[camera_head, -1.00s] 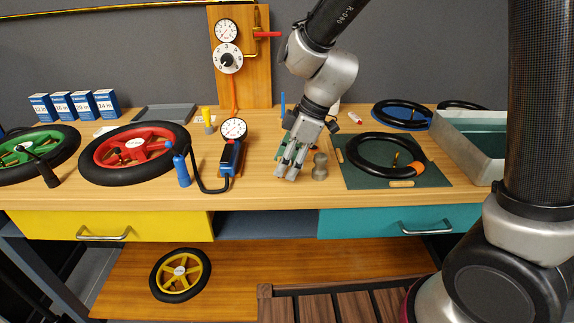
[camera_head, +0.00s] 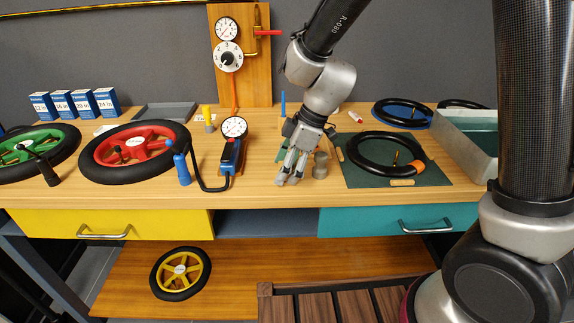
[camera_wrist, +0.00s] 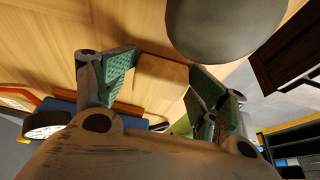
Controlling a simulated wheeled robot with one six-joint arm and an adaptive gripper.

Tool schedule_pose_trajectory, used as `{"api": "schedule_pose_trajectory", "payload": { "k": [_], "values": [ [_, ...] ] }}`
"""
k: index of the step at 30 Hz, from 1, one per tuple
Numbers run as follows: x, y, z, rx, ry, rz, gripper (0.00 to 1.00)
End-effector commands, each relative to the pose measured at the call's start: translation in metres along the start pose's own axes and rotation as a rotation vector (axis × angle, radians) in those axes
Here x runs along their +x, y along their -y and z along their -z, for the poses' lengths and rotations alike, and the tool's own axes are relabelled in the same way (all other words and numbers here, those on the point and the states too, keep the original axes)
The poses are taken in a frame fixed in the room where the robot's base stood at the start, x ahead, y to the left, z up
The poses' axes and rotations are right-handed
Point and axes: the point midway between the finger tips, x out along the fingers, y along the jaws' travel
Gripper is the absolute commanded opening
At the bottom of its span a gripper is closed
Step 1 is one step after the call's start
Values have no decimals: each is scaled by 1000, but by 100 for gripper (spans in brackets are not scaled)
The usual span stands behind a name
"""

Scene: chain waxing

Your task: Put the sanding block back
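My gripper (camera_head: 291,180) is low over the front middle of the workbench, pointing down. In the wrist view its two green-padded fingers (camera_wrist: 163,72) stand apart, with a tan wooden block (camera_wrist: 163,82) filling the gap between them. This looks like the sanding block, and both pads appear to touch its sides. In the head view the fingers hide the block, and I cannot tell whether it touches the bench top.
A green mat (camera_head: 440,178) with a black tyre lies further right. A gauge with a blue handle (camera_head: 231,155) is at left. The bench's front edge is close.

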Motion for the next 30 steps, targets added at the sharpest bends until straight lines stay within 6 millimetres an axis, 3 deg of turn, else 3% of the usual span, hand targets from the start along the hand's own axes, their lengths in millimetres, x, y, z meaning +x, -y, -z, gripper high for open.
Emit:
{"api": "schedule_pose_trajectory", "payload": {
  "k": [11, 24, 30],
  "values": [
    [-3, 1, 0, 1, 1, 2, 67],
    [-74, -4, 3, 0, -1, -1, 67],
    [-87, -3, 3, 0, 0, 2, 67]
  ]
}}
